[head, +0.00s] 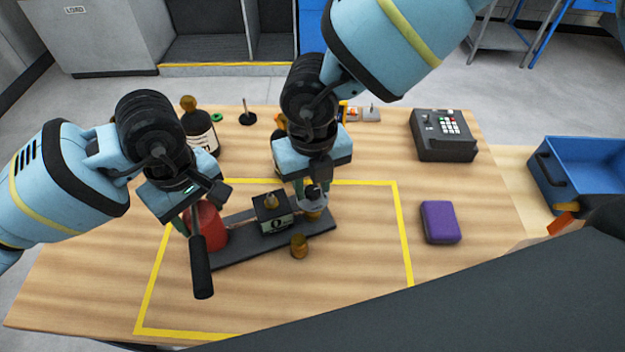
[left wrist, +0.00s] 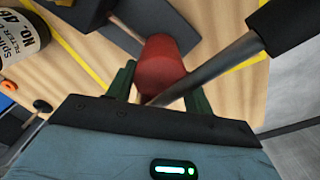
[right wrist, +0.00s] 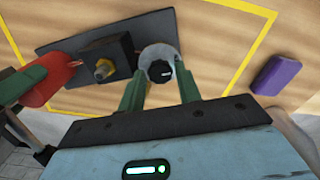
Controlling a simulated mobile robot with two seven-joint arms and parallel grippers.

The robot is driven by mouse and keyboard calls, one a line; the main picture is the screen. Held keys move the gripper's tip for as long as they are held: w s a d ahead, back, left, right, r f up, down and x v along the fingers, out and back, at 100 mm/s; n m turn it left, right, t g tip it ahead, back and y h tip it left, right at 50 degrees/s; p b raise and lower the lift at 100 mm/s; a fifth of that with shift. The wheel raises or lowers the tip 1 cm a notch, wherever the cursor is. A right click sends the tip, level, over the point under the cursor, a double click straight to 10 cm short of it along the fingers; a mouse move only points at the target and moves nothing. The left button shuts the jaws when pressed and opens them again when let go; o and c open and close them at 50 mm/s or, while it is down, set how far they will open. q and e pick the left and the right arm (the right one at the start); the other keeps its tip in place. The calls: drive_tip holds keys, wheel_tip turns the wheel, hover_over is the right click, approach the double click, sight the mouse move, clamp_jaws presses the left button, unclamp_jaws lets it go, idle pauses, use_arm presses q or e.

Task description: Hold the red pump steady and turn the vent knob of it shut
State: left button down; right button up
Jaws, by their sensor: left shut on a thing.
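The red pump (head: 207,226) has a red body at the left end of a dark base plate (head: 250,246), with a black-handled lever (head: 201,268) slanting beside it. My left gripper (head: 195,214) is shut on the red body, which shows between its green fingers in the left wrist view (left wrist: 163,66). At the plate's right end, a black vent knob (right wrist: 160,72) sits on a pale round collar (right wrist: 152,55). My right gripper (right wrist: 160,84) is open, with its fingers on either side of the knob. Contact with it cannot be told. In the head view, that gripper (head: 312,186) partly hides the knob.
A black box (head: 272,212) with a brass fitting stands mid-plate. A brass piece (head: 299,245) is at the plate's front edge. A purple block (head: 440,222) and a keypad device (head: 443,135) are to the right. A labelled brown bottle (head: 199,130) stands behind. The front table is clear.

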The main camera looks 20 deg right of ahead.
drive_tip(key=c, duration=0.6)
drive_tip(key=shift+o, duration=0.2)
drive_tip(key=shift+m, duration=0.3)
drive_tip(key=m, duration=0.6)
drive_tip(key=shift+m, duration=0.3)
drive_tip(key=m, duration=1)
drive_tip(key=shift+m, duration=0.5)
